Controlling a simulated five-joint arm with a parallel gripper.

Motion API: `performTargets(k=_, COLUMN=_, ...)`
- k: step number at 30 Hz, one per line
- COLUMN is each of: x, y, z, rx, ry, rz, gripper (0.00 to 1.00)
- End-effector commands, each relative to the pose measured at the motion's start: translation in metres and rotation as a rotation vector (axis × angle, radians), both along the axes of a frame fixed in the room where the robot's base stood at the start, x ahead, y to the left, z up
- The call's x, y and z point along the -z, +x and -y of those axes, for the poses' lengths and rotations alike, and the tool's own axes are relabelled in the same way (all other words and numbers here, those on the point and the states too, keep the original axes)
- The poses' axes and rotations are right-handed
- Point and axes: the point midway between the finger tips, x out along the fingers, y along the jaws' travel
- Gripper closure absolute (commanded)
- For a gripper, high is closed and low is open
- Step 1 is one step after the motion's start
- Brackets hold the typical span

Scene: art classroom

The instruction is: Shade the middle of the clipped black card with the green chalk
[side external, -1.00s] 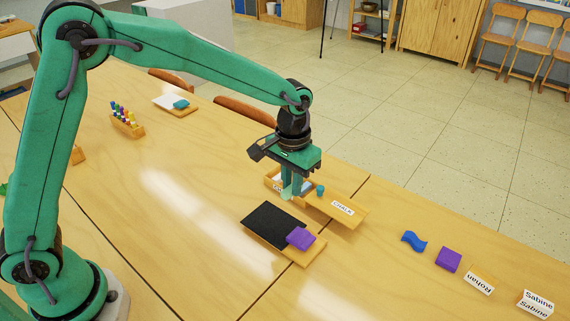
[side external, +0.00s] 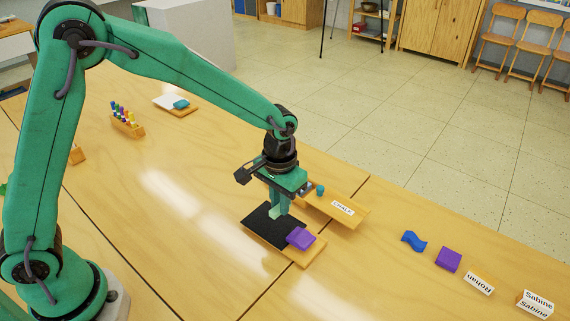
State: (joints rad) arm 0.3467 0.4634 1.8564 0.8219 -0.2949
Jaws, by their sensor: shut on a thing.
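The black card (side external: 262,233) lies on a wooden board (side external: 305,257), with a purple block-like clip (side external: 300,238) over its right end. My gripper (side external: 279,207) points down over the far middle part of the card. It is shut on the pale green chalk (side external: 274,212), which shows small at the fingertips. The chalk's lower end is close to the card, but I cannot tell whether it touches. No green mark is visible on the visible black surface.
The wooden tray labelled CHALK (side external: 359,218) stands just behind the board, partly hidden by my gripper, with a teal piece (side external: 320,189) in it. A blue wavy piece (side external: 414,241), a purple block (side external: 448,259) and name cards (side external: 480,284) lie to the right. The table left of the card is clear.

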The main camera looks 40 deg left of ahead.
Motion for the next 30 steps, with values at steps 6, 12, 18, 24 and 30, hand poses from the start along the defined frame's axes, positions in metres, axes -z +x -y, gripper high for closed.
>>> performTargets(k=6, x=0.021, y=-0.001, z=0.0, rx=0.0, ry=0.001, rz=-0.003, gripper=1.0)
performTargets(k=12, x=0.042, y=-0.001, z=0.0, rx=0.0, ry=0.001, rz=-0.005, gripper=1.0)
performTargets(k=18, x=0.048, y=0.001, z=-0.016, rx=-0.003, ry=0.0, rz=0.0, gripper=1.0)
performTargets(k=24, x=0.048, y=0.001, z=-0.035, rx=-0.003, ry=0.0, rz=-0.001, gripper=1.0)
performTargets(k=30, x=0.048, y=0.0, z=-0.043, rx=0.002, ry=0.0, rz=-0.001, gripper=1.0)
